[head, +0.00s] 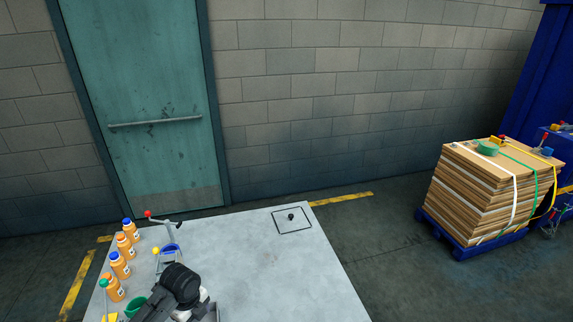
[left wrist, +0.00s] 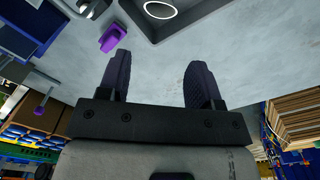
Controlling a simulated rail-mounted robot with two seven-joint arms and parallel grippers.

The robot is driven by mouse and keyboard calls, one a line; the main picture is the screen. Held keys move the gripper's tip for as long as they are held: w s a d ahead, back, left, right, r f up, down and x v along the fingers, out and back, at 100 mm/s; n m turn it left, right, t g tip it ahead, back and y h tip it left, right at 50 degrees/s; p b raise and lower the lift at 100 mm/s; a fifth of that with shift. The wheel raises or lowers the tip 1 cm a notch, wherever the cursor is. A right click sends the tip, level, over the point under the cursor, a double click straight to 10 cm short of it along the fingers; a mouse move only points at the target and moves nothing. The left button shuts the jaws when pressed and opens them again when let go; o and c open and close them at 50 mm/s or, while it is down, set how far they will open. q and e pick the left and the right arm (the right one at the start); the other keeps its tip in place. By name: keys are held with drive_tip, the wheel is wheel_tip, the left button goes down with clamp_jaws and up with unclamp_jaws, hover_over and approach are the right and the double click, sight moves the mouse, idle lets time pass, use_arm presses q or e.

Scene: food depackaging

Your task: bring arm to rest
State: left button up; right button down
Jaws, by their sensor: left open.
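My left gripper (left wrist: 158,60) shows in the left wrist view with its two dark fingers spread apart and nothing between them. Grey surface shows beyond the fingertips. In the head view a dark arm part of mine (head: 180,285) is over the front left of the grey table (head: 260,275); its fingers cannot be made out there. My right gripper is in neither view.
Several orange bottles (head: 120,265) line the table's left edge, near a blue item (head: 171,249) and a green cup (head: 135,305). A black square outline with a knob (head: 291,217) lies at the back right. The table's middle right is clear. A strapped cardboard stack (head: 485,195) stands right.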

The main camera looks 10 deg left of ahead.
use_arm(q)
drive_tip(key=w+d+r+n+t+y, duration=0.1)
drive_tip(key=w+d+r+n+t, duration=0.15)
drive_tip(key=r+n, duration=0.45)
drive_tip(key=w+d+r+n+t+y, duration=0.1)
drive_tip(key=w+r+n+t, duration=0.1)
drive_tip(key=r+n+t, duration=0.35)
drive_tip(key=s+d+r+n+t+h+p, duration=0.1)
drive_tip(key=s+d+r+n+t+p, duration=0.15)
drive_tip(key=s+d+r+n, duration=0.35)
drive_tip(key=s+d+f+g+p, duration=0.1)
drive_tip(key=s+f+g+p, duration=0.2)
drive_tip(key=s, duration=1.2)
drive_tip(key=s+d+f+n+g+h+p, duration=0.1)
drive_tip(key=s+f+g+p, duration=0.2)
drive_tip(key=s, duration=1.1)
wheel_tip(320, 180, down, 3)
drive_tip(key=shift+s+d+f+p, duration=0.1)
drive_tip(key=shift+s+d+p, duration=0.2)
drive_tip(key=shift+p, duration=0.95)
drive_tip(key=shift+s+a+g, duration=0.1)
drive_tip(key=shift+g, duration=0.15)
